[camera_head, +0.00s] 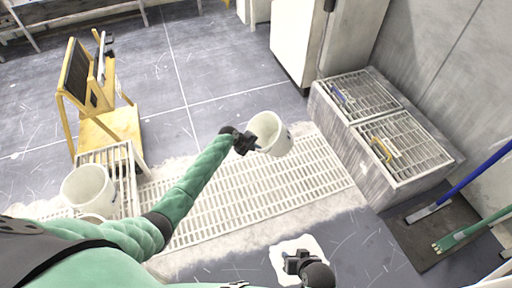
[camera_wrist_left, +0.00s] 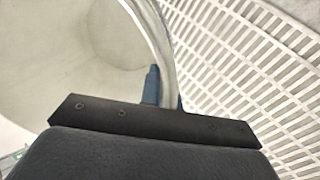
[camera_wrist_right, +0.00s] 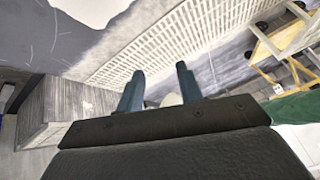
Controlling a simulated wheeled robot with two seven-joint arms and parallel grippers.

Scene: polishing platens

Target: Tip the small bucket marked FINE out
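A small white bucket (camera_head: 280,139) hangs over the floor grating in the head view, held by my left gripper (camera_head: 246,143). A dark mark shows on its right side, too small to read. The bucket looks tilted, and its mouth faces up and left. In the left wrist view the bucket's rim (camera_wrist_left: 152,35) passes between the blue fingers, and the visible inner wall (camera_wrist_left: 60,60) is pale and bare. My right gripper (camera_head: 298,262) is low in the head view; its fingers (camera_wrist_right: 160,88) stand apart with nothing between them.
A second white bucket (camera_head: 88,188) stands at the left near a rack and a yellow stand (camera_head: 105,130). The pale floor grating (camera_head: 235,205) lies below the held bucket. A grey block with two grated tops (camera_head: 335,128) stands at the right, with blue and green long-handled tools nearby.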

